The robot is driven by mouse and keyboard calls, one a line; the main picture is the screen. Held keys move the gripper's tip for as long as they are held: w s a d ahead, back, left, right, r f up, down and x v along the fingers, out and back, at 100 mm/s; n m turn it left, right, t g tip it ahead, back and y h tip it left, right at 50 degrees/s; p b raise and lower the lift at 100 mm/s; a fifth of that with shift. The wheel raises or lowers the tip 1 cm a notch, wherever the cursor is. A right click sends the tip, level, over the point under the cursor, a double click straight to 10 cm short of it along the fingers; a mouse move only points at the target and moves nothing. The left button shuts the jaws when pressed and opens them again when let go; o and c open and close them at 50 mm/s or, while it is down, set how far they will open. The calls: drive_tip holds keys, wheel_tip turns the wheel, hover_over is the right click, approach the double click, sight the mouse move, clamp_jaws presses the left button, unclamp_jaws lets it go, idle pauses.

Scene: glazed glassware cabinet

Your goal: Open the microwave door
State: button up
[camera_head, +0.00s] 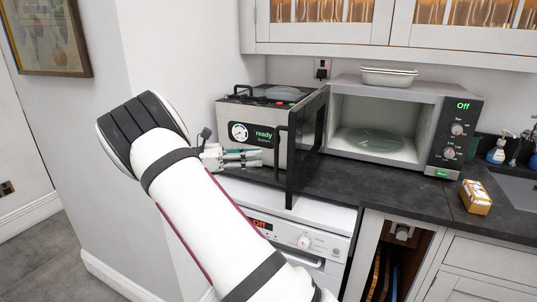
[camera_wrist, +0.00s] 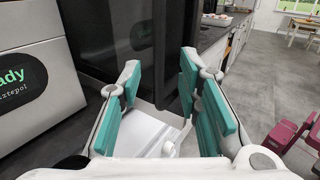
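The microwave (camera_head: 455,128) stands on the counter, grey with a dark control panel reading "Off". Its dark door (camera_head: 307,145) is swung wide open at the left side, and the cavity with a glass turntable (camera_head: 372,139) shows. A black handle (camera_head: 281,152) runs down the door's outer side. My gripper (camera_head: 258,158) is left of the door, close to the handle. In the wrist view my gripper (camera_wrist: 160,68) has its teal-padded fingers apart, with the dark door (camera_wrist: 112,35) just beyond them.
A toaster-like appliance (camera_head: 240,108) reading "ready" stands behind my gripper. A white appliance (camera_head: 308,238) is below the counter (camera_head: 420,190). A small box (camera_head: 475,197) lies at the right, and a white dish (camera_head: 388,77) sits on the microwave. Open floor (camera_wrist: 265,70) shows at right in the wrist view.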

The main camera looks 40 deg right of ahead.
drive_tip(key=v, duration=0.5)
idle(0.4)
drive_tip(key=s+a+r+m+t+y+p, duration=0.1)
drive_tip(key=s+a+r+m+t+y, duration=0.2)
drive_tip(key=s, duration=0.4)
drive_tip(key=s+r+m+t+y, duration=0.1)
drive_tip(key=s+r+t+y, duration=0.1)
drive_tip(key=s+y, duration=0.4)
drive_tip(key=s+a+m+t+y+p, duration=0.1)
drive_tip(key=s+a+m+t+y, duration=0.5)
drive_tip(key=s+a, duration=1.1)
drive_tip(key=s+m+t, duration=0.1)
drive_tip(key=s+t, duration=0.2)
drive_tip(key=shift+s+a+r+p, duration=0.3)
drive_tip(key=shift+s+r+p, duration=0.05)
drive_tip(key=shift+p, duration=0.05)
